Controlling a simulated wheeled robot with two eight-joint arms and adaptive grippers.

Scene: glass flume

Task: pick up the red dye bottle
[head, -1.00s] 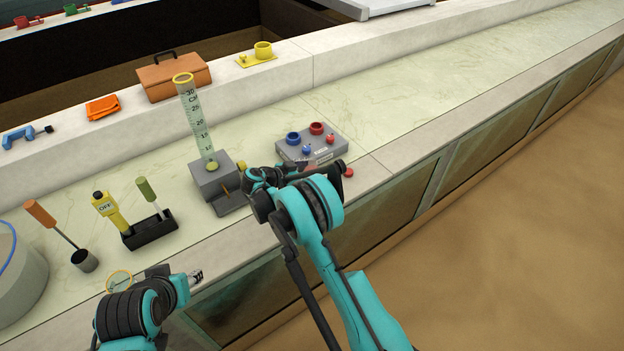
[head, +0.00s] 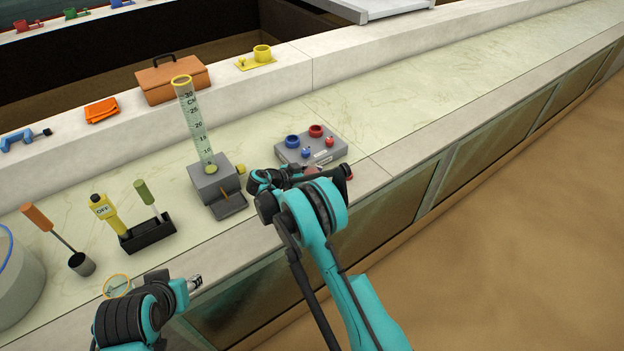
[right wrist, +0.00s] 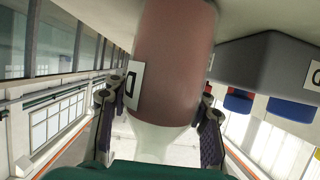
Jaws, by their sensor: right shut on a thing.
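The red dye bottle (right wrist: 172,60) fills the middle of the right wrist view, with a dull red body, a white label on its side and a pale tapering neck. My right gripper (right wrist: 158,108) is shut on it, one finger on each side. In the head view my right gripper (head: 318,173) is low over the counter, just in front of the grey box, and the bottle is mostly hidden there. I cannot tell whether the bottle touches the counter. My left gripper (head: 195,282) is near the counter's front edge, away from the bottle; its finger opening is unclear.
The grey box (head: 300,158) with red and blue rings stands behind my right gripper. Left of it are a measuring cylinder (head: 198,125) on a grey block (head: 212,180) and a black rack (head: 150,236). The counter to the right (head: 470,90) is clear.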

